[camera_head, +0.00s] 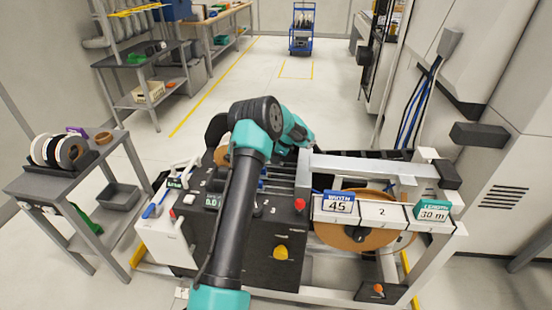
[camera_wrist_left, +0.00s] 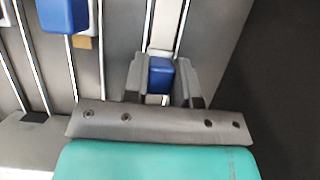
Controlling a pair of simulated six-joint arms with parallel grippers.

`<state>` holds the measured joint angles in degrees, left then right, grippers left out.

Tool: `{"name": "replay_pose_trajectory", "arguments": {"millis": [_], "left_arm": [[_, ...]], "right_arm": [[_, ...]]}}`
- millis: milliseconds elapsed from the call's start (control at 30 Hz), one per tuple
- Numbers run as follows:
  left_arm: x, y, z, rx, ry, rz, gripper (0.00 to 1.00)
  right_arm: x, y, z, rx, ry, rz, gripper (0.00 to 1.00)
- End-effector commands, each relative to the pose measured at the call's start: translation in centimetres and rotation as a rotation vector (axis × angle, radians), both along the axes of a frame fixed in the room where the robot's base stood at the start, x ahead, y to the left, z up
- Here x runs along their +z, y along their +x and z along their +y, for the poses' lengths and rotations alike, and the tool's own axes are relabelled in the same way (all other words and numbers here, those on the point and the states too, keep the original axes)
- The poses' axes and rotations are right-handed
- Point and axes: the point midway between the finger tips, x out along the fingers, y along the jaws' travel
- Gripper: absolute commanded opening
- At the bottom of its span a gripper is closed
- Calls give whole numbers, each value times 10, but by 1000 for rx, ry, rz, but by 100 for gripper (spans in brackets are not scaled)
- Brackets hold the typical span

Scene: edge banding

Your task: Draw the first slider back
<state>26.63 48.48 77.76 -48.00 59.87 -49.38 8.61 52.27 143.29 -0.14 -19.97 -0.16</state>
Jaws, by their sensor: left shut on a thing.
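In the left wrist view my left gripper (camera_wrist_left: 160,80) is shut on a small blue slider block (camera_wrist_left: 160,75), with one grey finger on each side of it. The block sits on a pair of bright parallel rails (camera_wrist_left: 181,25). Another blue block (camera_wrist_left: 63,15) sits on other rails to the left, apart from the gripper. In the head view my left arm reaches over the machine (camera_head: 265,230) to its slotted rail section (camera_head: 283,178). The fingertips and the held block are hidden there. My right gripper is out of view.
A red button (camera_head: 300,204) and a yellow knob (camera_head: 281,252) are on the machine's front. A large orange-brown roll (camera_head: 350,238) sits under the "WIDTH 45" sign (camera_head: 338,203). A side table with tape rolls (camera_head: 65,172) stands at left.

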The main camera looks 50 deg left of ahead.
Motion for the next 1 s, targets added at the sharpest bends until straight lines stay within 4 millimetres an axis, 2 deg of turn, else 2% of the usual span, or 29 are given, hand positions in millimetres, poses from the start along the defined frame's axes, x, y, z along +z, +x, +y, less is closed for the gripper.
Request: {"name": "replay_pose_trajectory", "arguments": {"millis": [333,600,900,933,1000], "left_arm": [[0,-1,2,1,0,0,0],[0,-26,34,3,1,0,0],[0,-29,38,0,1,1,0],[0,-29,39,0,1,1,26],[0,-29,39,1,1,0,33]], "right_arm": [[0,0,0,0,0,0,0],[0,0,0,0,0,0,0],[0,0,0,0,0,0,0],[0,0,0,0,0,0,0],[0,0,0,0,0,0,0]]}}
